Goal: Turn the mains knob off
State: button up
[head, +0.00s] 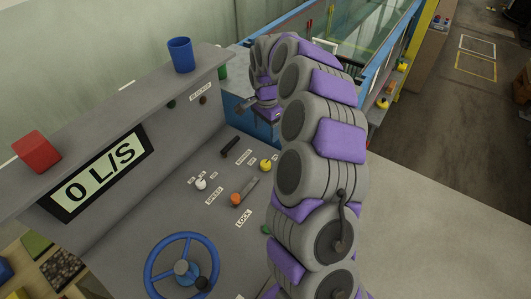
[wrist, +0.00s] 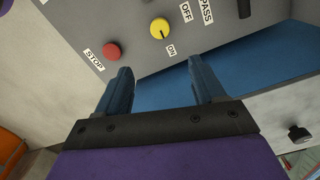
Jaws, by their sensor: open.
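A round yellow knob (wrist: 160,28) sits on a grey panel (wrist: 135,15) in the wrist view. Its dark pointer mark faces down toward the ON label (wrist: 171,49); an OFF label (wrist: 187,13) is to its upper right. In the head view my gripper (head: 247,103) is small at the arm's end, by the blue cabinet (head: 240,88).
A red STOP button (wrist: 111,50) is left of the knob. A blue cup (head: 181,55) stands on the ledge.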

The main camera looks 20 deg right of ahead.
notch_tip(320, 180, down, 4)
jog(key=a+r, duration=0.1)
jog(key=a, duration=0.1)
jog(key=b, duration=0.2)
send_near(265, 164)
jog(key=f, duration=0.5)
jog(key=shift+w+d+f, duration=0.15)
jog(key=shift+d+f, duration=0.05)
jog(key=shift+d, duration=0.15)
jog(key=shift+a+f, duration=0.35)
jog(key=shift+f, duration=0.6)
jog(key=shift+a+f, duration=0.3)
jog(key=shift+f, duration=0.6)
jog(key=shift+d, duration=0.5)
jog(key=shift+c, duration=0.8)
jog(key=shift+a, duration=0.25)
jog(key=c, duration=0.9)
